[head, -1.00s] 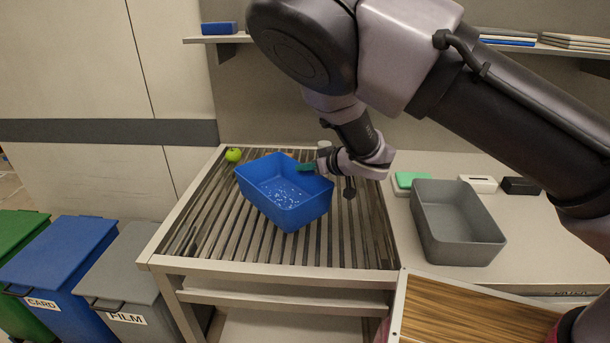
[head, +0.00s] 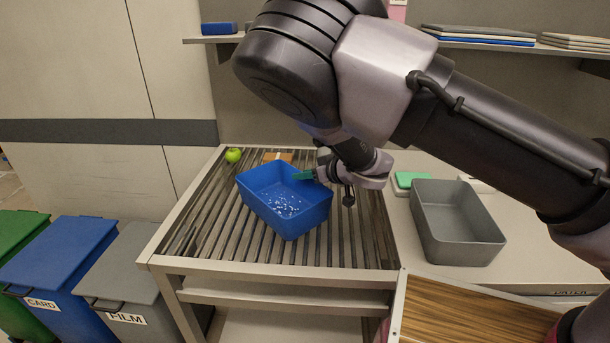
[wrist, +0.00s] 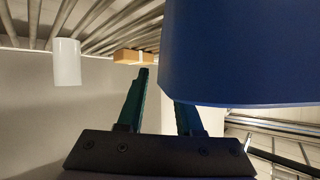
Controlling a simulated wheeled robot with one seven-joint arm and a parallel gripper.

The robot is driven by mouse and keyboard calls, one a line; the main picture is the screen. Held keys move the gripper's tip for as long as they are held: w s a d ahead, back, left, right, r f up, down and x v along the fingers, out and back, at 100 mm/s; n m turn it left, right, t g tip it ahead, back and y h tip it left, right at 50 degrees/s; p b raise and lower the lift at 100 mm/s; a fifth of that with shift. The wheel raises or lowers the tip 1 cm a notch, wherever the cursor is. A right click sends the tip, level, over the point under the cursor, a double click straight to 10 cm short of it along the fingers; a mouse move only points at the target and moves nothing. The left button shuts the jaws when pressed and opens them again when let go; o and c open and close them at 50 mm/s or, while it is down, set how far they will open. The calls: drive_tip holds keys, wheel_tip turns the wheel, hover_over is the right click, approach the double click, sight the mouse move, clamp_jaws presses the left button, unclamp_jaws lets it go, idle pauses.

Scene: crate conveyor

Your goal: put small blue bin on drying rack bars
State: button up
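The small blue bin (head: 287,213) is over the slatted drying rack bars (head: 215,222), roughly level, with white speckles on its inner floor. My gripper (head: 306,176) is at its right rim, with a green finger showing inside the bin. In the wrist view the bin wall (wrist: 240,55) covers one fingertip and the other finger stays outside it, so my gripper (wrist: 160,95) is shut on the wall. I cannot tell whether the bin's underside touches the bars.
A green apple (head: 233,155) and a brown block (head: 284,156) lie at the rack's back. A white cylinder (wrist: 67,62) shows in the wrist view. A grey bin (head: 455,250) stands on the right counter. Front and left bars are clear.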

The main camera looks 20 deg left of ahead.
drive_tip(key=v, duration=1.2)
drive_tip(key=w+d+r+m+t+h, duration=0.3)
drive_tip(key=w+d+r+m+t, duration=0.15)
drive_tip(key=w+d+r, duration=0.4)
drive_tip(key=w+d+r+m+h, duration=0.2)
drive_tip(key=w+d+r+m, duration=0.15)
drive_tip(key=d, duration=0.45)
drive_tip(key=w+d+r+m+h, duration=0.2)
drive_tip(key=d+r+m, duration=0.15)
drive_tip(key=d, duration=0.55)
drive_tip(key=s+d+r+m+g+h, duration=0.2)
drive_tip(key=s+d+r+m, duration=0.2)
drive_tip(key=s+d+r, duration=1.1)
drive_tip(key=s+d, duration=0.2)
drive_tip(key=s, duration=0.5)
drive_tip(key=shift+d, duration=0.2)
drive_tip(key=shift+w+m, duration=0.1)
drive_tip(key=shift+m, duration=0.15)
